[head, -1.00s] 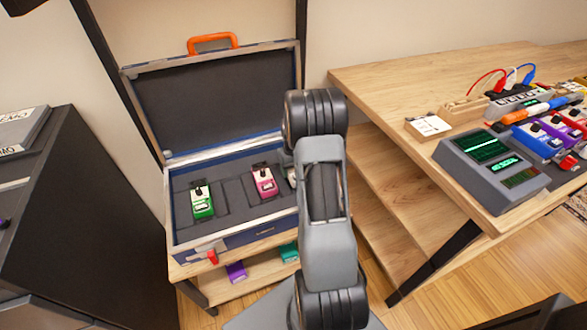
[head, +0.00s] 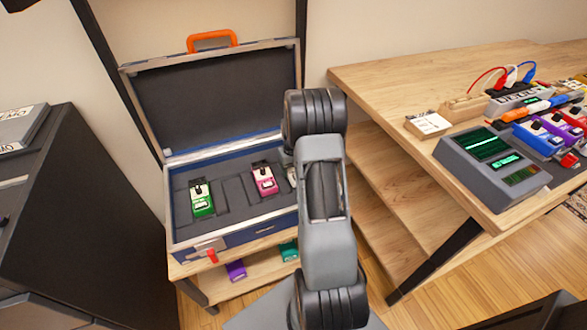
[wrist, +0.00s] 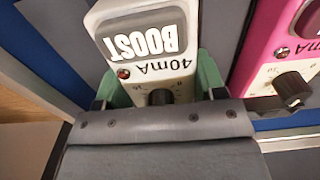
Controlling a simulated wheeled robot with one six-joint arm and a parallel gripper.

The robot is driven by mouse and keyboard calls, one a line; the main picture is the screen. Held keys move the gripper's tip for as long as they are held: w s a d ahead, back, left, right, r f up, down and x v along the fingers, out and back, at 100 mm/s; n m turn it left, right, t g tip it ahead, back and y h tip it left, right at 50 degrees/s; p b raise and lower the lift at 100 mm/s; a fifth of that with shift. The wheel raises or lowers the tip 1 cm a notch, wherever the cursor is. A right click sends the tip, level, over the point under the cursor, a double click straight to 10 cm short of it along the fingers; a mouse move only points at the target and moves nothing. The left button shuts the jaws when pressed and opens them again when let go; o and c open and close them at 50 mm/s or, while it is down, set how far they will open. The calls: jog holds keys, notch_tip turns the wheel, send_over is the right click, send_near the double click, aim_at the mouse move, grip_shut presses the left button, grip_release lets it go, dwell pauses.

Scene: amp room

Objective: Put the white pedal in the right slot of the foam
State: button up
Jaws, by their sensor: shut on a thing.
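The white pedal (wrist: 145,40), lettered BOOST 40mA, is between the green fingers of my gripper (wrist: 158,88) in the wrist view. My gripper is shut on it. In the head view only a sliver of the white pedal (head: 291,174) shows beside my arm, at the right side of the open case. The dark foam (head: 238,213) fills the case. My arm hides its right end, so I cannot tell whether the pedal is down in the right slot or above it.
A green pedal (head: 201,200) sits in the foam at left and a pink pedal (head: 264,180) right of the middle, with an empty slot between them. The pink pedal is close beside the white one. A wooden bench (head: 390,90) with devices stands at right, a black cabinet (head: 85,200) at left.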

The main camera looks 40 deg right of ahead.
jog(key=shift+s+a+f, duration=0.1)
jog(key=shift+s+f, duration=0.15)
jog(key=shift+f, duration=0.4)
dwell(1.0)
jog(key=o, duration=0.9)
jog(key=shift+c, duration=0.5)
jog(key=shift+o, duration=0.2)
jog(key=shift+r, duration=0.15)
jog(key=shift+w+r+p, duration=0.15)
jog(key=shift+r+p, duration=0.65)
jog(key=shift+r, duration=0.1)
jog(key=shift+w+r+p, duration=0.1)
jog(key=shift+r+p, duration=1.7)
jog(key=shift+r, duration=0.8)
